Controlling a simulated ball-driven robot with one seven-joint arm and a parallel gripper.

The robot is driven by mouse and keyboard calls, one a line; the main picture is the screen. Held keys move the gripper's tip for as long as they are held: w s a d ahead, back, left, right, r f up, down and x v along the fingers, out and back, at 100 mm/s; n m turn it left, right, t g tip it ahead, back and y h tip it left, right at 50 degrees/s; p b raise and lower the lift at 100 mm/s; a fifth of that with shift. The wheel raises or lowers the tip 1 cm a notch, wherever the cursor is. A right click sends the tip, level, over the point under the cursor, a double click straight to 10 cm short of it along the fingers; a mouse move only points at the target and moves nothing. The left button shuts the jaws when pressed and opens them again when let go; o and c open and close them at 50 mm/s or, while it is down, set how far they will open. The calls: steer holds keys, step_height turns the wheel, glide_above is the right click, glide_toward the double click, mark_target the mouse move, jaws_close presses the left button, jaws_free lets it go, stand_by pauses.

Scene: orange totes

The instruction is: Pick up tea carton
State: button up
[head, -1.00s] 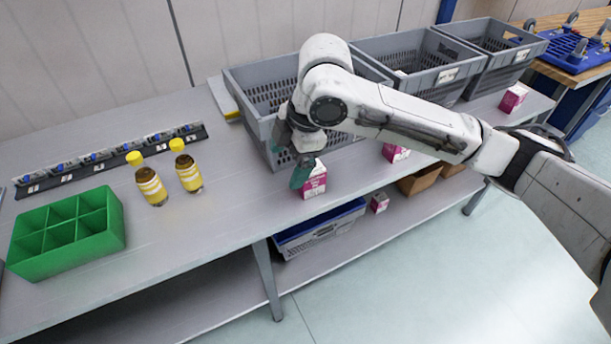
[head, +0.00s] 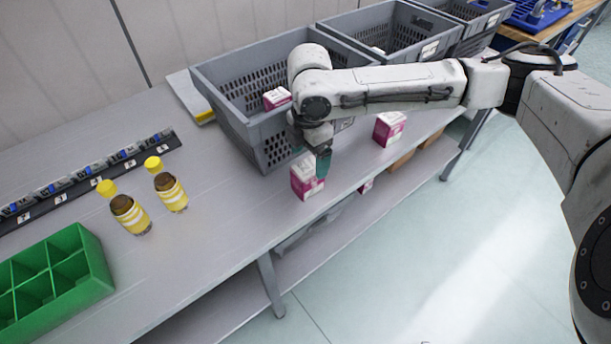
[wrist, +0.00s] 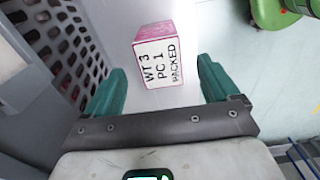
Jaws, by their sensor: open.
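A white-and-pink tea carton (head: 303,182) stands on the grey table in front of the nearest grey crate, close to the front edge. My gripper (head: 322,165) is beside its upper right side in the head view and partly overlaps it. In the wrist view the carton (wrist: 159,56) lies ahead, between the lines of the two spread teal fingers. Its printed white face is toward me. My gripper (wrist: 160,88) is open, with nothing held. Whether a finger touches the carton cannot be told.
The grey crate (head: 222,108) stands just behind, with a pink-and-white carton (head: 277,98) inside. Another carton (head: 389,128) stands to the right. Two yellow-labelled bottles (head: 131,214) and a green divided box (head: 92,264) stand left. The table between is clear.

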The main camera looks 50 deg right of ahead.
mark_target(308, 167)
steer(key=shift+a+f+p, duration=0.15)
steer(key=shift+f+p, duration=0.45)
steer(key=shift+f, duration=2.55)
steer(key=c, duration=1.2)
